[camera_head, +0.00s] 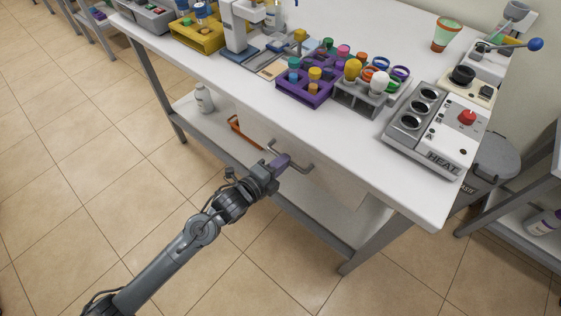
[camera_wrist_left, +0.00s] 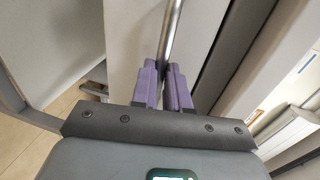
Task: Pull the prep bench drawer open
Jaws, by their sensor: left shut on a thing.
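The prep bench (camera_head: 290,108) is a white-topped table on grey legs. Its pale drawer front (camera_head: 335,186) hangs below the bench's near edge, with a grey metal bar handle (camera_head: 303,166). My left gripper (camera_head: 279,162) reaches up to the left part of this handle. In the left wrist view, the purple fingers of the left gripper (camera_wrist_left: 166,88) are closed around the handle bar (camera_wrist_left: 172,35). The pale drawer front (camera_wrist_left: 132,42) stands beyond the fingers. I cannot tell how far the drawer stands out. My right gripper is not in view.
A heater block (camera_head: 438,128), a purple tube rack (camera_head: 304,91) and a grey rack (camera_head: 365,97) stand on the bench. A white bottle (camera_head: 204,98) stands on the lower shelf. A grey waste bin (camera_head: 490,160) is at the right. The tiled floor before the bench is clear.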

